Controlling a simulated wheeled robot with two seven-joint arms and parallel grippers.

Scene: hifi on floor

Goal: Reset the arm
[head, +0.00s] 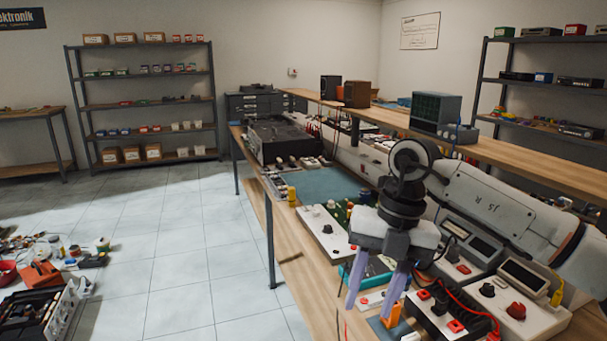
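My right gripper (377,287) hangs from my white and black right arm, which comes in from the right. Its two pale purple fingers point down and stand apart, with no object visible between them. It is above the front part of the workbench (318,290), over or near several small boxes and parts; its exact height cannot be told. My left gripper and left arm are not in view.
The bench holds a white control box (324,231), a black hi-fi unit (281,138), a teal mat (327,184) and meters at right. Loose parts and an orange object (41,274) lie on the floor at left. The tiled floor between is clear. Shelves (141,103) stand behind.

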